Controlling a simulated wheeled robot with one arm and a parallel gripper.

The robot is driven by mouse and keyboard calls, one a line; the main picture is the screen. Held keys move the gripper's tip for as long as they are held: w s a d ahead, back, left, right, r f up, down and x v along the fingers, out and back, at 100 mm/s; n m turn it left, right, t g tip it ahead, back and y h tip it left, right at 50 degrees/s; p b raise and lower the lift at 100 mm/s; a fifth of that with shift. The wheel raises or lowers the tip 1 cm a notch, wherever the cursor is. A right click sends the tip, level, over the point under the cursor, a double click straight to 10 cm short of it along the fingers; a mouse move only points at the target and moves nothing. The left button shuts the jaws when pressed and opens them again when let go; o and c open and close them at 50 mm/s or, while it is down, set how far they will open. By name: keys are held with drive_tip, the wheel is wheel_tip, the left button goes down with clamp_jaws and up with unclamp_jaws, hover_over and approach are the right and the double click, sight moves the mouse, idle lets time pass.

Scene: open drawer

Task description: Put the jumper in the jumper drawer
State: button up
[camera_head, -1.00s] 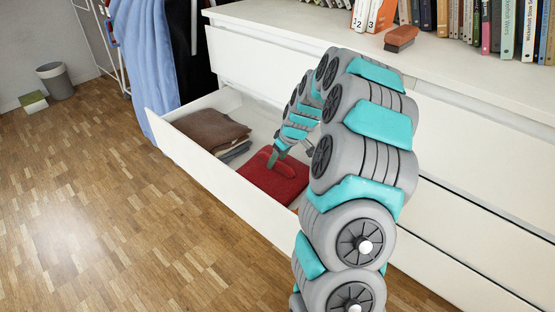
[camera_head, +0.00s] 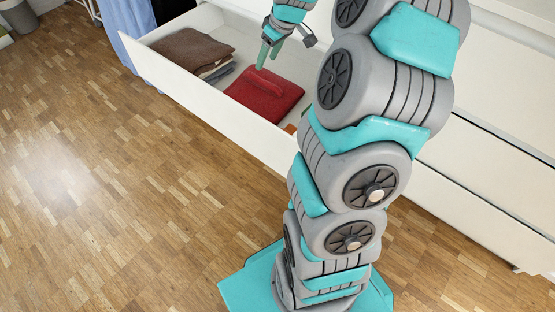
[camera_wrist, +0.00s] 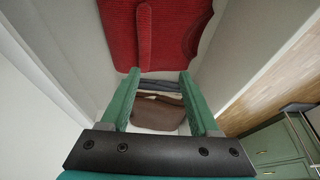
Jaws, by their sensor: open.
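The red folded jumper (camera_head: 268,98) lies flat in the open white drawer (camera_head: 190,100), with a sleeve folded across its top. It also shows at the top of the wrist view (camera_wrist: 165,30). My gripper (camera_head: 268,52) is open and empty, its green fingers pointing down just above the jumper's far edge in the head view. In the wrist view the spread fingers (camera_wrist: 159,75) have nothing between them in their grip; the jumper lies beyond the tips. Whether the tips touch it I cannot tell.
A folded brown garment (camera_head: 190,50) on grey ones (camera_head: 216,70) lies left of the jumper. An orange item (camera_head: 290,128) partly shows at its right. Blue clothing (camera_head: 128,25) hangs at the drawer's left end. Parquet floor in front is clear.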

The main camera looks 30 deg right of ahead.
drive_tip(key=s+a+r+g, duration=0.1)
drive_tip(key=s+a+r, duration=0.1)
drive_tip(key=s+a, duration=0.6)
drive_tip(key=s+a+r+g, duration=0.2)
drive_tip(key=s+a, duration=0.6)
drive_tip(key=s+a+f+m+g+h, duration=0.1)
drive_tip(key=s+m, duration=0.1)
drive_tip(key=s, duration=0.8)
drive_tip(key=s+a+f+m+g, duration=0.1)
drive_tip(key=s+a+m, duration=0.1)
drive_tip(key=s, duration=0.9)
drive_tip(key=shift+g+h, duration=0.3)
drive_tip(key=shift+h, duration=0.1)
